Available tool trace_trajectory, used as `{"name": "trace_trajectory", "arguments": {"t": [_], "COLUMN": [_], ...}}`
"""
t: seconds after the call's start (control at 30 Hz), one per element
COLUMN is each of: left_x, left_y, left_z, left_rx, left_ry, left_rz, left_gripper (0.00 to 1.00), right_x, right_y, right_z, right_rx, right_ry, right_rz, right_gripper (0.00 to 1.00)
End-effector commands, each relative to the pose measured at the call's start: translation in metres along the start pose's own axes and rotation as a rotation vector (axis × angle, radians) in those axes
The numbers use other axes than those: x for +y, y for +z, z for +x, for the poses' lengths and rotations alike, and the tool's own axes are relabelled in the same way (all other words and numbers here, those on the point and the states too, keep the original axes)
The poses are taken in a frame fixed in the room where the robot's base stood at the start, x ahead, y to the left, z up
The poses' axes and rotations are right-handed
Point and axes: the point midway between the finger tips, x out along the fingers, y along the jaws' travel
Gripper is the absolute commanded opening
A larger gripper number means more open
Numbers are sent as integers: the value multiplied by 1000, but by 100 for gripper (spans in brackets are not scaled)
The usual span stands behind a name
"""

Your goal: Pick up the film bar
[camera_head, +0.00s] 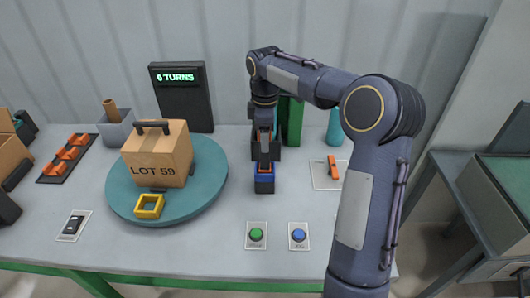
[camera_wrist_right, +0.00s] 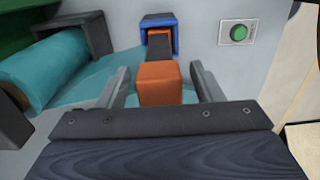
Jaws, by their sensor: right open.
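The film bar (camera_wrist_right: 165,52) appears to be the dark bar with orange ends in the right wrist view. Its far orange end sits in a blue-framed holder (camera_wrist_right: 144,22); its near orange block (camera_wrist_right: 158,85) lies between my right gripper's fingers (camera_wrist_right: 160,90). The fingers stand apart on both sides of the block, with a gap visible. In the head view the right gripper (camera_head: 264,132) points down over the bar, behind the blue holder (camera_head: 264,184), and the arm partly hides the bar. My left gripper is out of view.
A turntable (camera_head: 205,205) carrying a LOT 59 box (camera_head: 158,155) and a yellow frame (camera_head: 149,207) is to the left. Green (camera_head: 256,234) and blue (camera_head: 298,235) buttons lie in front. A teal roll (camera_wrist_right: 50,72) lies beside the bar.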

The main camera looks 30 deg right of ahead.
Motion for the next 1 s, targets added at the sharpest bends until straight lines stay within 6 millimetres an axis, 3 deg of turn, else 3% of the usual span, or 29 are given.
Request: {"name": "trace_trajectory", "arguments": {"t": [0.3, 0.77, 1.0], "left_x": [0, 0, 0], "left_y": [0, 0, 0], "left_z": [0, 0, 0], "left_rx": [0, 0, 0], "left_ry": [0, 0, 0], "left_rz": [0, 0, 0], "left_gripper": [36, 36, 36], "right_x": [0, 0, 0], "right_y": [0, 0, 0], "right_z": [8, 8, 7], "right_rx": [1, 1, 1], "right_ry": [1, 1, 2], "right_rz": [0, 0, 0], "right_gripper": [60, 1, 0]}}
